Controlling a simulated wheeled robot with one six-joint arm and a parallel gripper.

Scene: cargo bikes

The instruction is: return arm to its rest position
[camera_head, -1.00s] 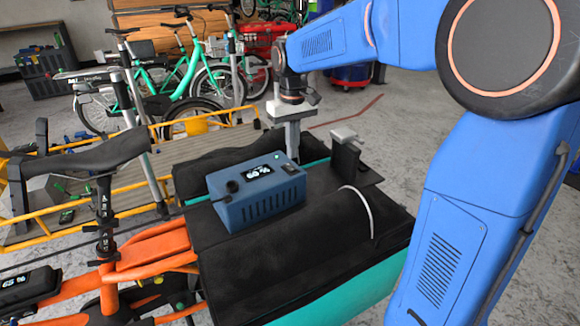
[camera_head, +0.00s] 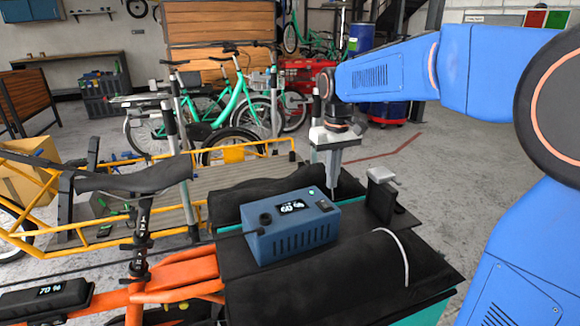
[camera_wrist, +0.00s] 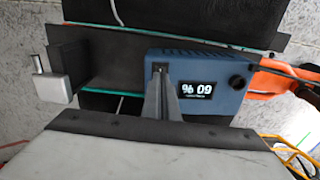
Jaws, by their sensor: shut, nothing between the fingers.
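My blue arm (camera_head: 400,72) reaches in from the right and bends down at its wrist. My gripper (camera_head: 333,190) points down just behind the blue charger box, above the black cargo cover, with its fingers together and nothing held. In the wrist view my gripper (camera_wrist: 162,88) shows as closed fingers in front of the box. The blue box (camera_head: 292,232) has a lit display and a switch; it sits on the black cover (camera_head: 350,280) of the orange bike. In the wrist view the box (camera_wrist: 205,85) shows its display upside down. Whether the fingertips touch anything is unclear.
A black bracket with a grey top (camera_head: 382,190) stands right of the gripper. A yellow-railed cargo bike (camera_head: 200,185) and green bikes (camera_head: 240,95) stand behind. Open floor (camera_head: 440,170) lies at right.

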